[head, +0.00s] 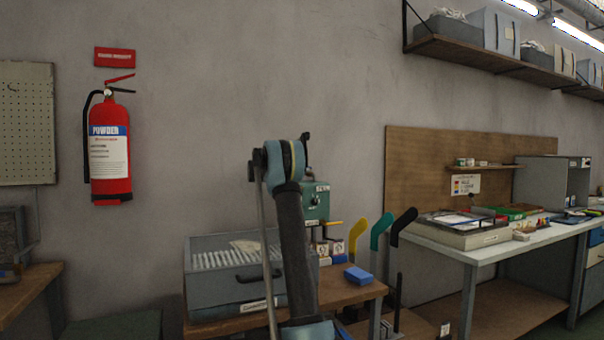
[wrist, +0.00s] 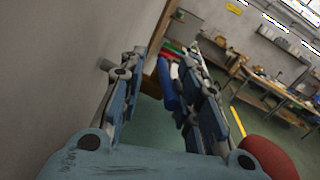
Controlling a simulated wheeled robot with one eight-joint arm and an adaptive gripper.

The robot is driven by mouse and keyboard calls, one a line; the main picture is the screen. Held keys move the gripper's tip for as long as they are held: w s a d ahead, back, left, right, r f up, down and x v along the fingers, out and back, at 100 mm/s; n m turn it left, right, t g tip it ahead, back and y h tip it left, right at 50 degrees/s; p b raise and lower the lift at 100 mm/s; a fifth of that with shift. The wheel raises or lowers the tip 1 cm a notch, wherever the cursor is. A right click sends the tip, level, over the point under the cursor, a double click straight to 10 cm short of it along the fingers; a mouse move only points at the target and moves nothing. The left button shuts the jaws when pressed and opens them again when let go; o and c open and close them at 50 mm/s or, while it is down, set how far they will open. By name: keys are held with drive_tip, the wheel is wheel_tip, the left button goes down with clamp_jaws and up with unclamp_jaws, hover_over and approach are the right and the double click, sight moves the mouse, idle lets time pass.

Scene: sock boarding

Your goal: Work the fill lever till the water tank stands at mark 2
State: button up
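A green box-shaped machine (head: 315,203) with a dark round knob or dial stands on the bench behind my raised arm in the head view. My arm hides its left part. I cannot make out a fill lever, a water tank or its marks in either view. My gripper (wrist: 164,56) is open in the wrist view, its two blue-and-grey fingers well apart with nothing held between them. Beyond the fingers are a blue object (wrist: 168,86) and the green floor. In the head view I cannot make out the fingers clearly.
A grey ribbed case (head: 210,291) and a blue block (head: 358,275) are on the wooden bench. Yellow (head: 357,230), green (head: 379,230) and black (head: 403,224) upright paddle shapes stand at its right. A fire extinguisher (head: 109,150) hangs on the wall. A white-topped table (head: 480,252) stands right.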

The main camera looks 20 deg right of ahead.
drive_tip(key=v, duration=1.2)
drive_tip(key=shift+w, duration=0.1)
idle(6.7)
